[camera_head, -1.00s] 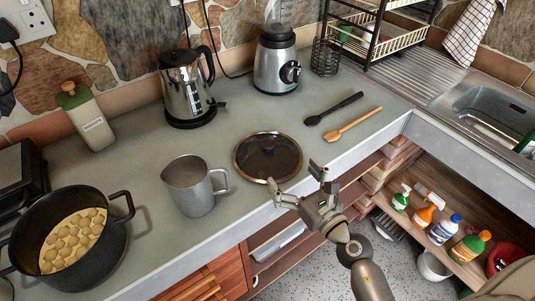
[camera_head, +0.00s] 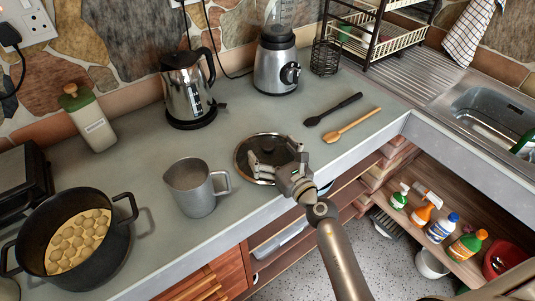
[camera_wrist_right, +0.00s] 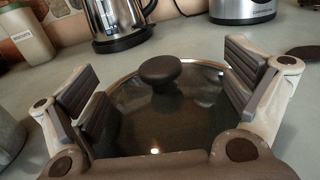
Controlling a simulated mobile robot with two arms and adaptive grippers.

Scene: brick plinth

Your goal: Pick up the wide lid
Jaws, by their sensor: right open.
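The wide lid (camera_head: 244,168) is a round dark glass lid with a metal rim, lying flat on the grey counter in the head view. Its dark knob (camera_wrist_right: 160,70) stands up in the wrist view. My right gripper (camera_head: 272,160) is over the lid's right part and hides some of it. In the wrist view the open fingers of the right gripper (camera_wrist_right: 168,92) stand wide apart on either side, with the knob between and beyond them. Nothing is held. My left gripper is not in view.
A metal jug (camera_head: 191,187) stands left of the lid, and a black pot (camera_head: 104,250) is farther left. A kettle (camera_head: 187,92) and blender (camera_head: 277,65) stand behind. A black spoon (camera_head: 332,110) and wooden spoon (camera_head: 350,126) lie to the right.

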